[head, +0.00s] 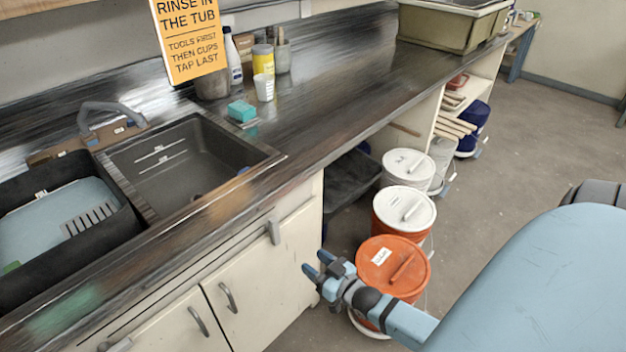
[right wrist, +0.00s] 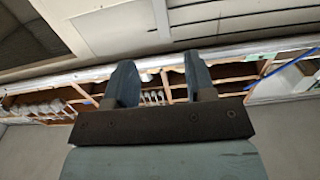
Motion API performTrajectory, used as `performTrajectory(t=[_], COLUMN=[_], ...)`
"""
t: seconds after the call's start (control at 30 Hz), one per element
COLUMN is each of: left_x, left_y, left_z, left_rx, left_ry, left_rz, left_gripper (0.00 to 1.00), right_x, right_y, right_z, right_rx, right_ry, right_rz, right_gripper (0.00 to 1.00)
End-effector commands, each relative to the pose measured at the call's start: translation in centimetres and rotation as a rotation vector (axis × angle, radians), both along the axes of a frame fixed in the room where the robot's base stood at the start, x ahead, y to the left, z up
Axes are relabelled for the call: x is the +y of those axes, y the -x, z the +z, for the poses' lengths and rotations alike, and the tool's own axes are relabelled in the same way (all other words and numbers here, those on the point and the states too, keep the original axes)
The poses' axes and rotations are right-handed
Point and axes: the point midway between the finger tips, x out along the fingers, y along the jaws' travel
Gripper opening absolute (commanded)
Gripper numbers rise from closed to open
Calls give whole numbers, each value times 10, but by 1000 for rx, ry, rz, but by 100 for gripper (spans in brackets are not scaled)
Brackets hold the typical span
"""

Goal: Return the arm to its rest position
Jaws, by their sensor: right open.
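My right gripper (head: 317,267) is open and empty in the head view. It appears in front of the orange-lidded bucket (head: 393,264), near the cabinet doors under the counter. In the right wrist view its two blue fingers (right wrist: 160,82) stand apart with nothing between them. Beyond them that view shows shelves and the ceiling. My right arm comes in from the lower right of the head view. My left gripper is in neither view.
A dark counter (head: 340,85) with a sink (head: 180,160) runs along the wall. Several buckets, including a white-lidded one (head: 404,208), stand on the floor beside the open shelves (head: 460,110). Floor (head: 540,130) to the right is clear.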

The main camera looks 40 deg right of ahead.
Motion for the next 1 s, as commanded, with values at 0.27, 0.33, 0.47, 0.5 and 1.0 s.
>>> performTrajectory(t=[0.27,0.33,0.47,0.5,1.0], left_x=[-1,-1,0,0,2], left_y=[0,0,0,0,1], left_z=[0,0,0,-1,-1], left_rx=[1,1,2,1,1], left_ry=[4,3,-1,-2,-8], left_rz=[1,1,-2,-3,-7], left_gripper=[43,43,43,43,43], right_x=[0,0,11,21,190], right_y=[0,0,5,10,127], right_z=[0,0,-4,-6,-17], right_rx=[0,0,30,58,604], right_ry=[0,0,-2,-1,42], right_rz=[0,0,9,20,197], right_gripper=[50,50,50,50,50])
